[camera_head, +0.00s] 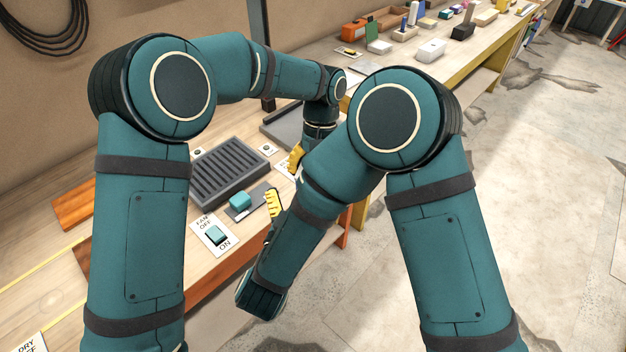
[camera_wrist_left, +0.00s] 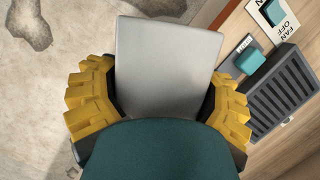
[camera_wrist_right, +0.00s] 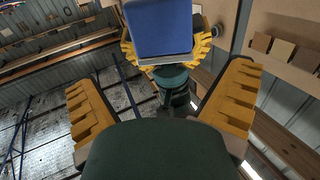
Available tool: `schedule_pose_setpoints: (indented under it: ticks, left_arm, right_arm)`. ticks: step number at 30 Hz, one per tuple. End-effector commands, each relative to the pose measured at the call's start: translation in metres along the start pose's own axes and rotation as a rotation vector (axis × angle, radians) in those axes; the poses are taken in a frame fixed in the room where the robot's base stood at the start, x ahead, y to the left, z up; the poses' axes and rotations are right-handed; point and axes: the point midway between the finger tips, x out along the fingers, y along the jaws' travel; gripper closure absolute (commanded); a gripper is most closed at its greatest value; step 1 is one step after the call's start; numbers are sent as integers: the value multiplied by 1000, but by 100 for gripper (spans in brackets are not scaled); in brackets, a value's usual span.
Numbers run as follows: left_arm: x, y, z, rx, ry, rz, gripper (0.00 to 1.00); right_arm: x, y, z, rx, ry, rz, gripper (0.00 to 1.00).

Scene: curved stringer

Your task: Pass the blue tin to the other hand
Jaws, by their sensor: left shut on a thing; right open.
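The blue tin (camera_wrist_right: 160,30) shows a blue face and a pale rim in the right wrist view, between the yellow fingers of my left gripper. In the left wrist view the tin's plain silver face (camera_wrist_left: 170,65) fills the space between the left fingers (camera_wrist_left: 158,105). My left gripper (camera_head: 295,160) is shut on it, pointing down in the head view. My right gripper (camera_head: 272,205) is below, pointing up. Its open fingers (camera_wrist_right: 162,105) are empty and apart from the tin, which lies beyond their tips. The right forearm hides the tin in the head view.
A bench with a dark slatted grille (camera_head: 230,170), a teal block (camera_head: 240,201) and a fan switch (camera_head: 216,236) lies left of the grippers. A farther bench (camera_head: 405,65) carries boxes and small items. Open concrete floor (camera_head: 540,220) lies to the right.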

Motion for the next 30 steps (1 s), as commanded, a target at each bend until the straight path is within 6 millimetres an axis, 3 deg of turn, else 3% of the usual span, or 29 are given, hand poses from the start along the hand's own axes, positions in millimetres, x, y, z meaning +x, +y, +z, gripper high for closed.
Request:
schedule_pose_setpoints:
  ticks: [3, 13, 26, 29, 30]
  left_arm:
    - [-1, 0, 0, 0, 1, 0, 69]
    - [-1, 0, 0, 0, 1, 0, 69]
    - [-1, 0, 0, 0, 1, 0, 69]
    - [-1, 0, 0, 0, 1, 0, 69]
    - [-1, 0, 0, 0, 1, 0, 69]
  right_arm:
    - [19, 2, 0, 3, -2, 6, 0]
    - [55, 0, 0, 3, -1, 3, 0]
    - [64, 0, 0, 0, 0, -1, 0]
    - [64, 0, 0, 0, 0, -1, 28]
    - [64, 0, 0, 0, 0, 0, 42]
